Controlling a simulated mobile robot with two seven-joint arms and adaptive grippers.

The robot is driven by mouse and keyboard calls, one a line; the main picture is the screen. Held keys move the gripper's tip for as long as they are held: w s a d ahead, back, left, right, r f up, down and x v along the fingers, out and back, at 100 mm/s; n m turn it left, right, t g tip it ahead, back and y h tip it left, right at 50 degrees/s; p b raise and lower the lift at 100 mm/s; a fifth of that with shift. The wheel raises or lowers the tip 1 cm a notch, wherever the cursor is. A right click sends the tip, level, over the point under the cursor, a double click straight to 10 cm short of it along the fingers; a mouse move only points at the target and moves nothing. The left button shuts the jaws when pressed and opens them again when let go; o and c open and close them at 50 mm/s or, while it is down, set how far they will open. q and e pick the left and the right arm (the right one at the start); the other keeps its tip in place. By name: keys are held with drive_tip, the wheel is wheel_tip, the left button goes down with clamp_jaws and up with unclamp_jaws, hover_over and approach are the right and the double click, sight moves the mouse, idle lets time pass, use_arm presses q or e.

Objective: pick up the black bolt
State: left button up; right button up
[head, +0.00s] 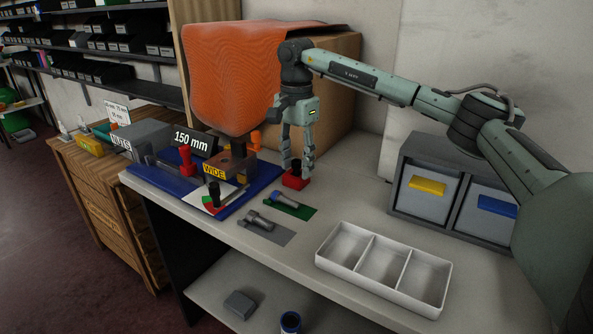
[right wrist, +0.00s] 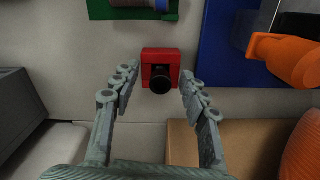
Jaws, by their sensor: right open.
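The black bolt (head: 297,166) stands upright in a small red block (head: 294,182) on the table. In the right wrist view the bolt (right wrist: 160,82) shows end-on as a dark round head in the red block (right wrist: 161,56). My right gripper (head: 297,171) points down over it and is open. In the right wrist view its fingers (right wrist: 158,77) stand to either side of the bolt, with gaps on both sides. The lower part of the bolt is hidden in the block. My left gripper is not in view.
A blue board (head: 162,183) with a clamp fixture is left of the block. A white three-part tray (head: 436,312) and grey bins (head: 403,171) stand right. An orange-draped box (head: 240,75) is behind.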

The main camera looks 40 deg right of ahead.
clamp_jaws()
drive_tip(key=shift+r, duration=0.15)
idle(0.4)
